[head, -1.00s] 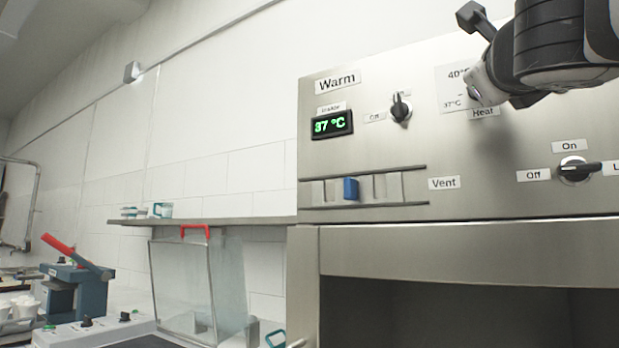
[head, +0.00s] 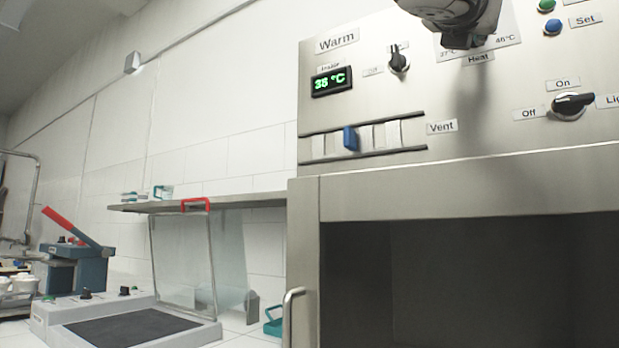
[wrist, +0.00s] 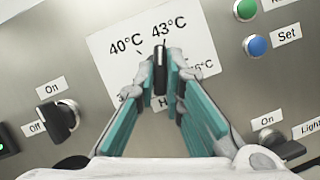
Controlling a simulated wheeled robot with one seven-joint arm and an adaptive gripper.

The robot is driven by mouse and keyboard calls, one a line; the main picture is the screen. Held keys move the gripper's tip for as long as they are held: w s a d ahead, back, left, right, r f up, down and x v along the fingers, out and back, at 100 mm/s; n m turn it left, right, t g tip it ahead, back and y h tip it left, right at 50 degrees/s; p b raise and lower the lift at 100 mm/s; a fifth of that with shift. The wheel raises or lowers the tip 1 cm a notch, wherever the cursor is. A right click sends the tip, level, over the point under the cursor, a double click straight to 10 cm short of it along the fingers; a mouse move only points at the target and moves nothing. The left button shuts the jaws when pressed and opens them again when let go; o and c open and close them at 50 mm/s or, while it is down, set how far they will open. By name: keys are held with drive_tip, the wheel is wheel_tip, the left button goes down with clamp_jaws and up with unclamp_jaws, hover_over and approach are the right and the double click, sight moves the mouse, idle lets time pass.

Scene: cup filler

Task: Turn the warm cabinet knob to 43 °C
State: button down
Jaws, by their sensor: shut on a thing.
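The warm cabinet (head: 390,185) is a steel unit labelled Warm. Its black Heat knob (wrist: 160,68) sits on a white scale card (wrist: 105,48) marked 40°C, 43°C and other values partly hidden. My gripper (wrist: 162,82) is shut on the knob, with one teal-lined finger on each side in the wrist view. The knob's pointer is toward the top, between the 40°C and 43°C labels and closer to 43°C. In the head view my gripper (head: 468,38) covers the knob. The green display (head: 332,81) appears to read 38 °C.
An On/Off knob (head: 398,60) lies left of the card. Green (wrist: 245,9) and blue Set (wrist: 257,45) buttons and a Light knob (head: 572,105) lie to its right. A vent slider (head: 351,138) is below. A shelf (head: 235,202) meets the cabinet's left side.

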drive_tip(key=shift+w+f+m+g, duration=0.1)
drive_tip(key=shift+m+g, duration=0.2)
drive_tip(key=shift+m, duration=0.7)
drive_tip(key=shift+m+h, duration=0.3)
drive_tip(key=c, duration=1.7)
unclamp_jaws()
drive_tip(key=v, duration=1.2)
drive_tip(key=shift+a, duration=0.1)
